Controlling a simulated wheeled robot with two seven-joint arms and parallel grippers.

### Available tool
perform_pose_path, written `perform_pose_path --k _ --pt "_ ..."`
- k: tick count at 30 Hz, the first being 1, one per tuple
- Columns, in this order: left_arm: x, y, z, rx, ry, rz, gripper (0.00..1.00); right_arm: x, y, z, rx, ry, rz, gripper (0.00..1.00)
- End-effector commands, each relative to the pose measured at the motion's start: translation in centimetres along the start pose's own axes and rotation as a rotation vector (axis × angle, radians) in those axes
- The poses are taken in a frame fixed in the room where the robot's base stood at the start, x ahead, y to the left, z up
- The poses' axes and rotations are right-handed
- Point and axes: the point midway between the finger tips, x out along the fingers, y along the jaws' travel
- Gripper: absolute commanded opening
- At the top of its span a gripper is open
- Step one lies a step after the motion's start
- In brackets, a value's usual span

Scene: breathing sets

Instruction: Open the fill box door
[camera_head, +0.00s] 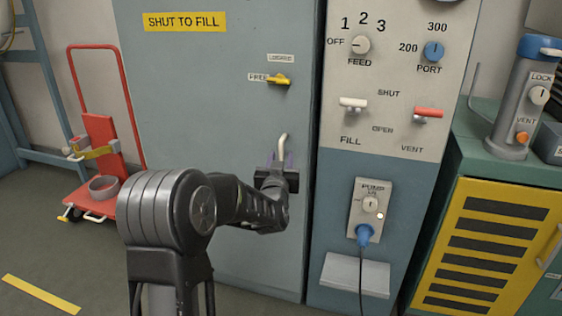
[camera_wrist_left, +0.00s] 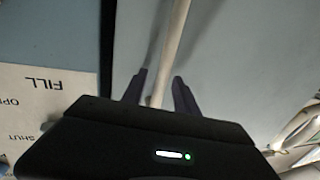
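The fill box door (camera_head: 210,110) is a large grey-blue panel with a yellow SHUT TO FILL sign (camera_head: 184,21). It looks shut. Its pale upright handle (camera_head: 283,146) is near the right edge, and its lower part is hidden by my gripper. A yellow latch (camera_head: 279,79) points left at the FREE label, below a LOCKED label. My left gripper (camera_head: 279,160) is at the handle. In the left wrist view, the handle (camera_wrist_left: 170,45) passes between the two parted fingers (camera_wrist_left: 160,90), with narrow gaps showing beside it. My right gripper is not in view.
Right of the door, a panel carries a FEED knob (camera_head: 360,44), a blue PORT knob (camera_head: 433,51), a white FILL lever (camera_head: 353,103) and a red VENT lever (camera_head: 428,113). A red trolley (camera_head: 103,140) stands at the left. A green bench (camera_head: 520,168) is at the right.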

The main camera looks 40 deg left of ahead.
Motion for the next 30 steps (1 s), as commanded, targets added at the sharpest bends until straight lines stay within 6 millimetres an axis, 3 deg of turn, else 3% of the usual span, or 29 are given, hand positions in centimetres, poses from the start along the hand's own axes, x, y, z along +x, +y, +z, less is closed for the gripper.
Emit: perform_pose_path --k 8,21,30 --pt "0.09 -0.02 0.01 0.000 -0.001 0.000 0.34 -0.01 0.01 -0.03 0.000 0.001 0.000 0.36" --pt "0.07 -0.01 0.01 0.000 0.000 0.000 0.00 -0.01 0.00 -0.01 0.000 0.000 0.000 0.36" --pt "0.06 0.00 0.01 -0.001 -0.001 0.000 0.00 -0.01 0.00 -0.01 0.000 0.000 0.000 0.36"
